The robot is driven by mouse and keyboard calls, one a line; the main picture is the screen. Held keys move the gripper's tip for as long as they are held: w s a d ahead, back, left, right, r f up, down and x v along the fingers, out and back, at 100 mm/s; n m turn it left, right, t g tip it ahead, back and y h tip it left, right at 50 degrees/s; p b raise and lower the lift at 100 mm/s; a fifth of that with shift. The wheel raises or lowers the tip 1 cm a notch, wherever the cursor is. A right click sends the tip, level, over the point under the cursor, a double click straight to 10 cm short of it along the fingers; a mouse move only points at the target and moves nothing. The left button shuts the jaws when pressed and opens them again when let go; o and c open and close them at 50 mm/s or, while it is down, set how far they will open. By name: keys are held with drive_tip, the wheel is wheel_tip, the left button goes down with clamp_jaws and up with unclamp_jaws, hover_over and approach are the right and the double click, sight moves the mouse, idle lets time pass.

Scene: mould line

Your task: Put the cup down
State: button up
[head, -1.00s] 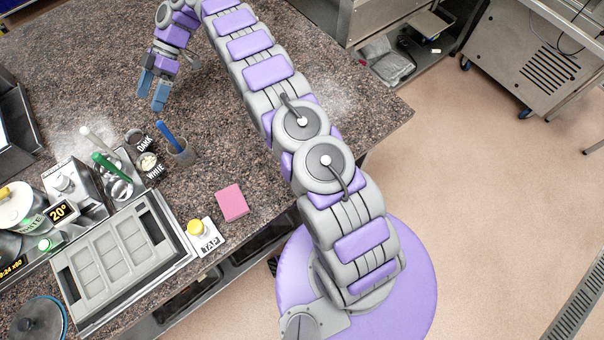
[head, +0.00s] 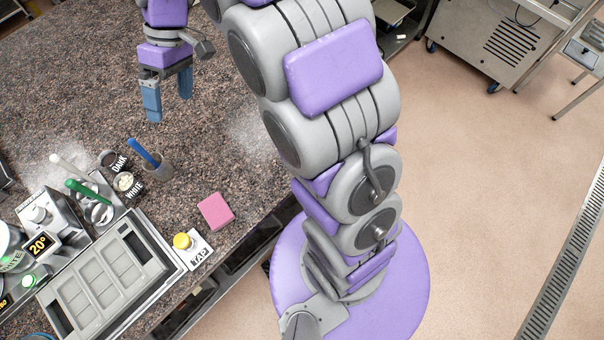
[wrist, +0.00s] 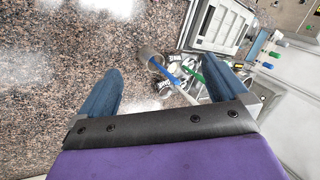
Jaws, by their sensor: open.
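A small grey see-through cup (head: 159,166) stands on the speckled stone worktop with a blue-handled tool leaning in it. The cup also shows in the wrist view (wrist: 151,56), beyond and between the fingers in the picture. My gripper (head: 168,107) is open, its two blue fingers apart with nothing between them. It is above the worktop, up-picture from the cup and apart from it. The wrist view also shows my gripper (wrist: 163,70) with empty jaws.
Small pots labelled DARK (head: 108,158) and WHITE (head: 124,182) stand beside the cup. A grey mould tray (head: 100,280), a yellow button (head: 182,241) and a pink sponge (head: 215,211) lie nearer the front edge. The worktop under my gripper is clear.

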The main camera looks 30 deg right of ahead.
drive_tip(key=s+d+f+m+h, duration=0.1)
drive_tip(key=s+d+m, duration=0.3)
drive_tip(key=s, duration=1)
drive_tip(key=s+d+f+m+t+h, duration=0.1)
drive_tip(key=s+d+m+h, duration=0.2)
drive_tip(key=s+d, duration=0.6)
drive_tip(key=s+m, duration=0.1)
drive_tip(key=s, duration=0.4)
drive_tip(key=shift+s+d+f+h, duration=0.15)
drive_tip(key=shift+s+d+h, duration=0.05)
drive_tip(key=shift+s+h, duration=0.15)
